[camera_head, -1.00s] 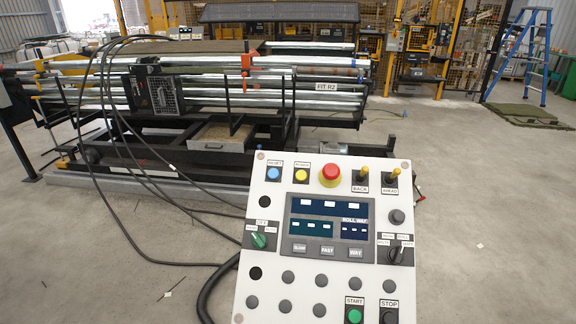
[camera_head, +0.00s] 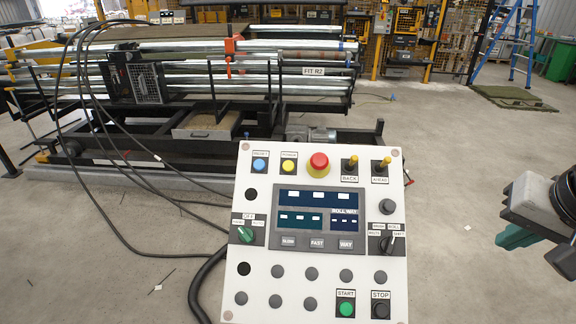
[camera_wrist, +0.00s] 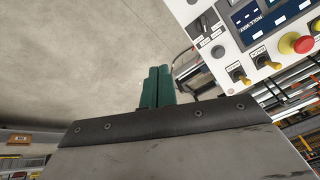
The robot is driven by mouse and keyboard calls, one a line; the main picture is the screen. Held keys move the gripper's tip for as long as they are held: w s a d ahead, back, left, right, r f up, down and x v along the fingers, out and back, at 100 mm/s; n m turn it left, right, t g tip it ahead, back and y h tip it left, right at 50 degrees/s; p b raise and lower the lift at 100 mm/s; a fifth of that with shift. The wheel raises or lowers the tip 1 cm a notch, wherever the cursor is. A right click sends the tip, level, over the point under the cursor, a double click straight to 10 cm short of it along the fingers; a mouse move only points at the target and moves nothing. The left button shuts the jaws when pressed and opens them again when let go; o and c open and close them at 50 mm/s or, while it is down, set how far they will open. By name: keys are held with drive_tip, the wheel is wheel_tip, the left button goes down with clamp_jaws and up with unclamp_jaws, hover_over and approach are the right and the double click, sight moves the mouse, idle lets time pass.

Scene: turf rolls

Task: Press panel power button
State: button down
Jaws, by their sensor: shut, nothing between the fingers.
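The white control panel (camera_head: 318,290) stands in front of me in the head view, its face tilted up. It carries a blue button (camera_head: 259,165), a yellow button (camera_head: 288,166), a red mushroom button (camera_head: 318,162), a green selector (camera_head: 245,234), a green START button (camera_head: 345,309) and a dark STOP button (camera_head: 381,310). The panel's upper part (camera_wrist: 232,50) shows at the wrist view's upper right.
A roller machine (camera_head: 220,75) with black cables (camera_head: 95,100) stands behind the panel at left. The concrete floor right of the panel is clear.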

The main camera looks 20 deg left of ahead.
sight(288, 166)
drive_tip(key=w+a+m+t+y, duration=0.35)
drive_tip(key=w+a, duration=0.75)
drive_tip(key=a, duration=0.5)
drive_tip(key=a+m+t+y, duration=0.4)
drive_tip(key=a+m+y, duration=0.2)
drive_tip(key=a, duration=1.5)
drive_tip(key=shift+w+r+m, duration=0.2)
drive_tip(key=shift+m, duration=0.45)
drive_tip(key=shift+w+a+f, duration=0.2)
drive_tip(key=shift+w+f, duration=0.75)
drive_tip(key=shift+f, duration=0.15)
drive_tip(key=shift+w+a+f, duration=0.25)
drive_tip(key=shift+w+f, duration=0.65)
drive_tip(key=shift+f, duration=0.25)
drive_tip(key=shift+w+a+f, duration=0.2)
drive_tip(key=shift+w+f, duration=0.75)
drive_tip(key=shift+f, duration=0.15)
drive_tip(key=shift+w+f, duration=0.1)
drive_tip(key=shift+f, duration=0.05)
drive_tip(key=shift+w+f, duration=0.15)
drive_tip(key=shift+f, duration=0.05)
